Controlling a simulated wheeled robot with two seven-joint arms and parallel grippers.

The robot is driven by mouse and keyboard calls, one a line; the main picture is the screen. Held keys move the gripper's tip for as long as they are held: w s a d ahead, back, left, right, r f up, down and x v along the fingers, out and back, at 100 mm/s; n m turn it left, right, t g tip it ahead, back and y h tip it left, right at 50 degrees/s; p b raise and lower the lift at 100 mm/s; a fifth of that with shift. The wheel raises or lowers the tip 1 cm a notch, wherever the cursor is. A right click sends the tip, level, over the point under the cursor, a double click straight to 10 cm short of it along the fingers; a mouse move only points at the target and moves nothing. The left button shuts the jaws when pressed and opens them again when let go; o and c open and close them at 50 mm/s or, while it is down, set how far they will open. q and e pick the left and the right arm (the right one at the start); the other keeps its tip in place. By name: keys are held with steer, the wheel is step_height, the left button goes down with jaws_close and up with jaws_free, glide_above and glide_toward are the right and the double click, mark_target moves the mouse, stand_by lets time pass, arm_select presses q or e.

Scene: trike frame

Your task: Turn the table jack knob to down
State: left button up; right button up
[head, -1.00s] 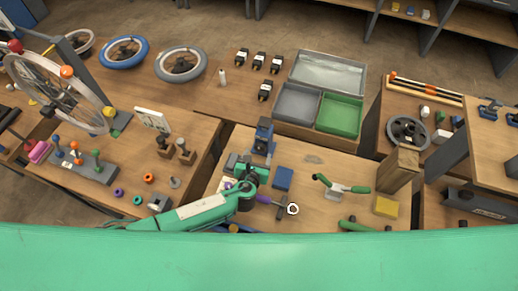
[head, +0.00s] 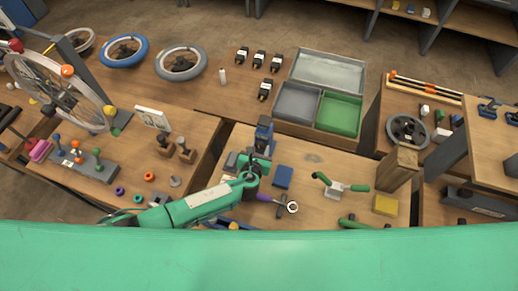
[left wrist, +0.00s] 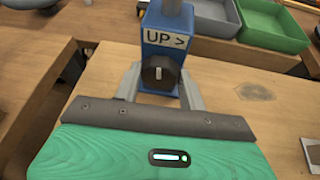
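The table jack (head: 264,135) is a blue block with a post on top, standing on the middle table. In the left wrist view the jack (left wrist: 163,49) bears a white label reading "UP >". Below the label is its round black knob (left wrist: 159,73), with a short white mark that looks about upright. My left gripper (left wrist: 161,69) is open, with one grey finger on each side of the knob and a small gap visible on the left. In the head view my left gripper (head: 257,162) is at the front of the jack, hiding the knob. My right gripper is out of view.
A blue block (head: 282,177) lies right of the jack, and a purple-handled tool (head: 275,202) lies in front. A green-handled tool (head: 340,186) and a yellow block (head: 385,205) are further right. Grey and green bins (head: 340,112) stand behind.

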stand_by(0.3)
arm_select(q)
steer(key=shift+w+a+f+n+g+h+b, duration=0.1)
steer(key=shift+n+g+h+b, duration=0.2)
steer(key=shift+n+h+b, duration=0.75)
steer(key=n+h+b, duration=0.1)
steer(key=n+b, duration=0.1)
steer(key=shift+a+n, duration=0.1)
steer(key=shift+n, duration=0.25)
steer(key=n+h+b, duration=0.3)
steer(key=b, duration=0.1)
steer(key=shift+a+f+n+b, duration=0.1)
steer(key=shift+f+n+b, duration=0.05)
steer(key=shift+n+b, duration=0.2)
steer(key=shift+n+h+b, duration=0.55)
steer(key=shift+n+b, duration=0.5)
steer(key=shift+b, duration=0.1)
steer(key=shift+r, duration=0.2)
steer(key=o, duration=1)
